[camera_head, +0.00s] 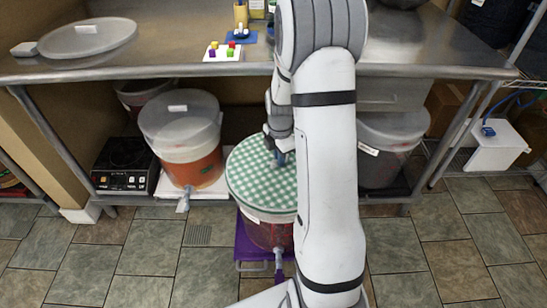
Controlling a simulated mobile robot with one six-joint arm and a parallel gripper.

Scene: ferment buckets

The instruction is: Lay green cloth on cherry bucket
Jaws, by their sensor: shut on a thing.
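The green checked cloth (256,187) lies across the top of a bucket with dark red contents, the cherry bucket (262,233). The cloth looks roughly round and flat, and covers the bucket's mouth. My gripper (277,158) is just above the cloth's middle, its tips down at the cloth, and it is shut on the cloth. The right part of the cloth and bucket is hidden behind my arm. The bucket stands on a purple stand (247,250) on the floor, with a grey tap at its front.
A bucket with orange contents (190,165) and a clear lid stands left under the steel table (300,70). A black hot plate (125,160) is farther left. Another lidded bucket (388,150) stands right. The tiled floor (440,260) in front is free.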

